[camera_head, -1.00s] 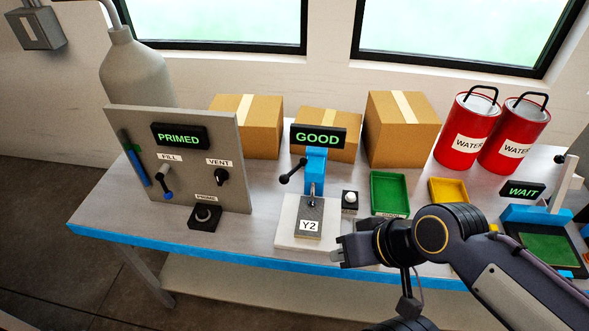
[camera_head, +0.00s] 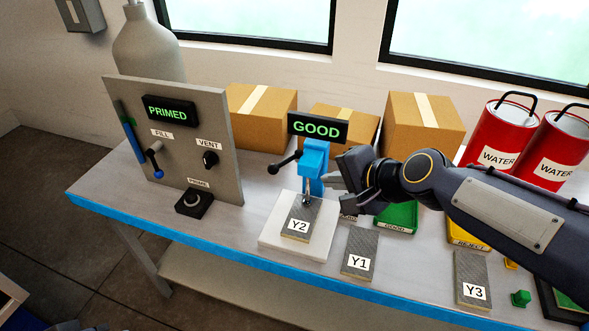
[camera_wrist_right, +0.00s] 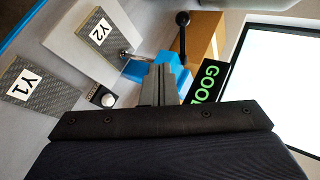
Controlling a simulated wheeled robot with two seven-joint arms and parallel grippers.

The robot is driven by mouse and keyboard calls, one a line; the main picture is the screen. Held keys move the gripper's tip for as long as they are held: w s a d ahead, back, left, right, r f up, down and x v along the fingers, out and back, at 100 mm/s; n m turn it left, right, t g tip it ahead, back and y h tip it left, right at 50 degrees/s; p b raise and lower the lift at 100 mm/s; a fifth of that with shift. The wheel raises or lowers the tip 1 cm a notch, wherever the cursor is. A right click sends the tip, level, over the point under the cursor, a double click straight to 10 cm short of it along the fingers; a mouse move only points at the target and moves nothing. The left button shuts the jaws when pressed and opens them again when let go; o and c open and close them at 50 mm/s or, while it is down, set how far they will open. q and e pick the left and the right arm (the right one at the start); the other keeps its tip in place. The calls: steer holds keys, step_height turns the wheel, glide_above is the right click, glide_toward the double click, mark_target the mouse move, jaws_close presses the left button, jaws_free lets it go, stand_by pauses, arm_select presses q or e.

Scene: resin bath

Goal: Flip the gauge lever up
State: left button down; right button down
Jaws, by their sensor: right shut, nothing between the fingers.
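The blue gauge (camera_head: 314,158) stands at the back of a white base plate (camera_head: 275,240), under a sign reading GOOD (camera_head: 317,128). Its black lever (camera_head: 284,163) points left and slightly down, ending in a ball knob. In the right wrist view the lever (camera_wrist_right: 183,35) stands just beyond my fingertips. A grey coupon marked Y2 (camera_head: 303,212) lies on the plate below the gauge's tip. My right gripper (camera_head: 332,181) is shut and empty, close to the gauge's right side; its fingers also show in the right wrist view (camera_wrist_right: 165,72). Contact with the gauge cannot be told. My left gripper is out of view.
Coupons Y1 (camera_head: 361,250) and Y3 (camera_head: 473,279) lie along the front. A green tray (camera_head: 402,217) sits partly behind my right arm. Cardboard boxes (camera_head: 424,125) stand behind. The PRIMED panel (camera_head: 222,130) stands at left. Bench room between panel and plate is clear.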

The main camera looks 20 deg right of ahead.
mark_target(285, 162)
steer(key=w+r+p+x, duration=0.1)
steer(key=r+x, duration=0.1)
steer(key=x, duration=1)
steer(key=shift+w+a, duration=0.5)
